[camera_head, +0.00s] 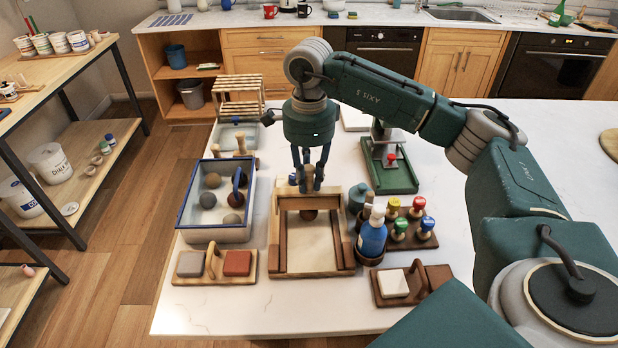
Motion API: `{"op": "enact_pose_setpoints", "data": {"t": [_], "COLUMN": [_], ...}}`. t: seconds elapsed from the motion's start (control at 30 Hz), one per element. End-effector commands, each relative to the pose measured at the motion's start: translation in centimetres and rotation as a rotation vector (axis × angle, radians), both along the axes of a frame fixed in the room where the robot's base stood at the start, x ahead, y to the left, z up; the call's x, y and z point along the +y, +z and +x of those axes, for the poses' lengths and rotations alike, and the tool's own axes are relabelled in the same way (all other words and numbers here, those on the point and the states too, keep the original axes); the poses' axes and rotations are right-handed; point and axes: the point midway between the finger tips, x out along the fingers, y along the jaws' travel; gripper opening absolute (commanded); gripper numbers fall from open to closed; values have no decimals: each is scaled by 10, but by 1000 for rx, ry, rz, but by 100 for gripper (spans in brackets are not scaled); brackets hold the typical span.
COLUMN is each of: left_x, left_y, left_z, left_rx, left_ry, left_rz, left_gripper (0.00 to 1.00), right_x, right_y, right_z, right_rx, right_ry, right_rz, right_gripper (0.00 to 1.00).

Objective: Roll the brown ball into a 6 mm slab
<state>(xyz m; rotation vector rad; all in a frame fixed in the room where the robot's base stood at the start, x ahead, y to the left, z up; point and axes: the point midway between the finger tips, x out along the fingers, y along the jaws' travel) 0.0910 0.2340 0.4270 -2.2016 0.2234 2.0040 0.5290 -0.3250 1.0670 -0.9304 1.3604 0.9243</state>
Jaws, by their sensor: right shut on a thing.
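The brown ball (309,214) sits near the far end of the pale work surface inside a wooden slab frame (281,240). It looks round, and its far side is partly hidden. My right gripper (309,187) points down over the frame's far end, just beyond the ball. It is shut on an upright wooden handle (309,173). A wooden crosspiece (325,202) lies below the handle, across the frame. I cannot tell whether it touches the ball. My left gripper is not in view.
A blue-rimmed bin (183,208) with several balls stands left of the frame. A blue bottle (372,238) and a rack of coloured-knob stamps (427,241) stand close on the right. Handled blocks (237,263) lie at front left. The front counter edge is clear.

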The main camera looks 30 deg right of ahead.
Motion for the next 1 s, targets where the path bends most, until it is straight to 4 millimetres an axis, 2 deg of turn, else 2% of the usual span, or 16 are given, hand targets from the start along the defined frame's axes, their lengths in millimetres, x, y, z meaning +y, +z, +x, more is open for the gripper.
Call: {"op": "enact_pose_setpoints", "data": {"t": [0.33,1.0], "left_x": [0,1], "left_y": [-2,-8], "left_z": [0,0], "left_rx": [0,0], "left_ry": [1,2], "left_rz": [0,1], "left_gripper": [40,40], "right_x": [-2,5], "right_y": [-3,-10], "right_z": [3,-10], "right_rx": [4,7], "right_ry": [0,1], "right_rz": [-1,-2], "right_gripper": [0,0]}}
